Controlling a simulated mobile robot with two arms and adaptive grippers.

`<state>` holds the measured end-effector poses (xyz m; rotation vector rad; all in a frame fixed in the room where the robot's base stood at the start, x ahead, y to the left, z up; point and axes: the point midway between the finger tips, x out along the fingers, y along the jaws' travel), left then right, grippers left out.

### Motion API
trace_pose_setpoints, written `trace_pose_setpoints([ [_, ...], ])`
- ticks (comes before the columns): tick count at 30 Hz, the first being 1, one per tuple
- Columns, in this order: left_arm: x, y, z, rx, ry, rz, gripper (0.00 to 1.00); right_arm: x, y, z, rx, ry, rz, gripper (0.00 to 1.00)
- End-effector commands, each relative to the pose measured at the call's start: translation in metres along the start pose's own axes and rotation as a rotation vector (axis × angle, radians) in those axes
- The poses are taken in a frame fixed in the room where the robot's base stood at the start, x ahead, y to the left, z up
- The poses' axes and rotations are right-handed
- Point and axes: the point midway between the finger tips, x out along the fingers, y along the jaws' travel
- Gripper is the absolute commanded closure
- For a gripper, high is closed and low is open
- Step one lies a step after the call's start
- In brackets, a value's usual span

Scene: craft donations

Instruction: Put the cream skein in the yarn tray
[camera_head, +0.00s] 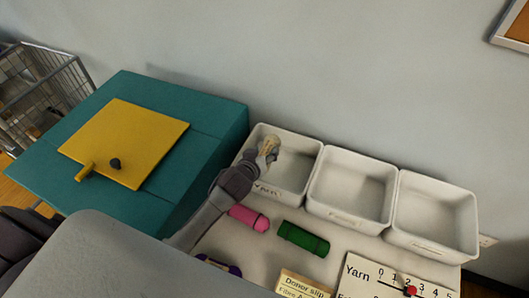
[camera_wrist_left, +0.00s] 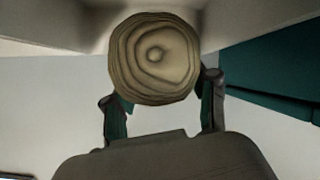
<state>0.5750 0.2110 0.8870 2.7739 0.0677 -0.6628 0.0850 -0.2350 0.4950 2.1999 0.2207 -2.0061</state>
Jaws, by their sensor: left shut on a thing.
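The cream skein (camera_head: 271,145) is held in my left gripper (camera_head: 266,157) at the yarn tray (camera_head: 294,178), the leftmost of three white trays. In the head view the skein is over or inside the left part of this tray; its height above the floor is hard to tell. In the left wrist view the skein (camera_wrist_left: 155,57) shows end-on with ringed strands, between the two fingers of my left gripper (camera_wrist_left: 161,100). The gripper partly hides the skein in the head view. My right gripper is not in view.
Two empty white trays, the middle one (camera_head: 348,191) and the right one (camera_head: 437,216), stand alongside. A pink skein (camera_head: 248,217), a green skein (camera_head: 303,239) and a purple one (camera_head: 218,265) lie in front. A donor slip (camera_head: 303,284) and a yarn card (camera_head: 365,283) lie nearby. A teal surface (camera_head: 215,128) is left.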

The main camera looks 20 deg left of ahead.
Motion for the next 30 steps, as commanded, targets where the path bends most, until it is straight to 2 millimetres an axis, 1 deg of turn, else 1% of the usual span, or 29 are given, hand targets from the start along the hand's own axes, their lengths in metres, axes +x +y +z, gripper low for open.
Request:
trace_pose_setpoints([
  [3,0.003,-0.001,0.006,0.0,0.002,0.002,0.77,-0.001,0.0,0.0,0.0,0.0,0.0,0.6],
  [10,0.004,-0.001,0.006,0.0,0.002,0.002,0.77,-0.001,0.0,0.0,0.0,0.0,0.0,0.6],
  [21,0.009,-0.004,0.016,0.0,0.001,0.0,0.77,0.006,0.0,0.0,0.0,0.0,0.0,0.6],
  [25,0.009,-0.004,0.016,0.0,0.002,0.001,0.77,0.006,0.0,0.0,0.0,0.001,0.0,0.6],
  [26,0.009,-0.005,0.016,0.0,0.001,0.001,0.39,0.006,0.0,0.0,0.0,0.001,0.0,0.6],
  [27,0.009,-0.005,0.016,0.0,0.001,0.001,0.32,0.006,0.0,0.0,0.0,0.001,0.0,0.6],
  [30,0.009,-0.004,0.016,0.0,0.001,0.001,0.16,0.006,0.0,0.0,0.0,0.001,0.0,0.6],
])
